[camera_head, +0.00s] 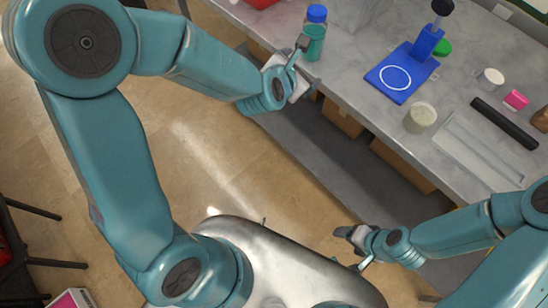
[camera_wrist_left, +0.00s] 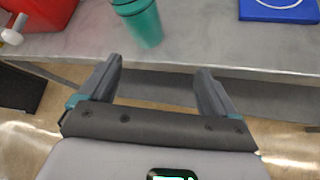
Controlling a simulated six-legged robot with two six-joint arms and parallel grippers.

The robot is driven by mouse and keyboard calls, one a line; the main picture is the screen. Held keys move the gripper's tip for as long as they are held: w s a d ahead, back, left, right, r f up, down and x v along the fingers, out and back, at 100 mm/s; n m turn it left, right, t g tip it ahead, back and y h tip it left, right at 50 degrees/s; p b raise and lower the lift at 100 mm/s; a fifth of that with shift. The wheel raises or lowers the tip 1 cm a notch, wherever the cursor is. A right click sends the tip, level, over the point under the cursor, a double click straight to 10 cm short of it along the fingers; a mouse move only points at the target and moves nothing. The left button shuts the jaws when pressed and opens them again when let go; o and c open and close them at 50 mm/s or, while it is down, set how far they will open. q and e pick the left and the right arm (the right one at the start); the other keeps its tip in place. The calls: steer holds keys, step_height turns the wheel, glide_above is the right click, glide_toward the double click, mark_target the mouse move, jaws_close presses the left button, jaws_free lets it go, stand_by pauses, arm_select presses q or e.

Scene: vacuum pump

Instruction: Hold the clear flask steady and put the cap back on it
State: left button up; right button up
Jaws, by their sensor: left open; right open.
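A pale, see-through jar (camera_head: 420,118) stands upright on the grey bench near its front edge in the head view; I cannot tell for sure that it is the clear flask. A small white round piece (camera_head: 491,78), possibly the cap, lies behind it to the right. My left gripper (camera_head: 304,68) is open and empty at the bench's front edge, close to a teal bottle with a blue cap (camera_head: 315,32). In the left wrist view the open jaws (camera_wrist_left: 157,72) point at the bench edge, short of the bottle (camera_wrist_left: 142,22). My right gripper (camera_head: 350,250) is open and empty, low in front of the bench.
A blue stand (camera_head: 400,75) with a white ring sits mid-bench, a green piece (camera_head: 442,47) beside it. A black bar (camera_head: 504,123), a pink piece (camera_head: 516,99) and a clear tray (camera_head: 472,152) lie right. A red container (camera_wrist_left: 38,22) stands left. Boxes (camera_head: 342,118) sit below the bench.

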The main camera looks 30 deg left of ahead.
arm_select(q)
steer(key=s+d+f+m+g+h, duration=0.1)
steer(key=s+f+m+g, duration=0.2)
steer(key=s+f+m, duration=0.35)
steer(key=s+d+f+m+g+h, duration=0.1)
steer(key=s+f+m+g, duration=0.2)
steer(key=f+m, duration=0.7)
steer(key=s+d+f+m+g+h, duration=0.1)
steer(key=s+d+f+m+g, duration=0.2)
steer(key=s+f+m, duration=0.8)
steer(key=s+m+g, duration=0.1)
steer(key=s+g, duration=0.1)
steer(key=s, duration=0.1)
steer(key=shift+s+d+f+h, duration=0.15)
steer(key=shift+s+f+h, duration=0.15)
steer(key=shift+s+h, duration=0.1)
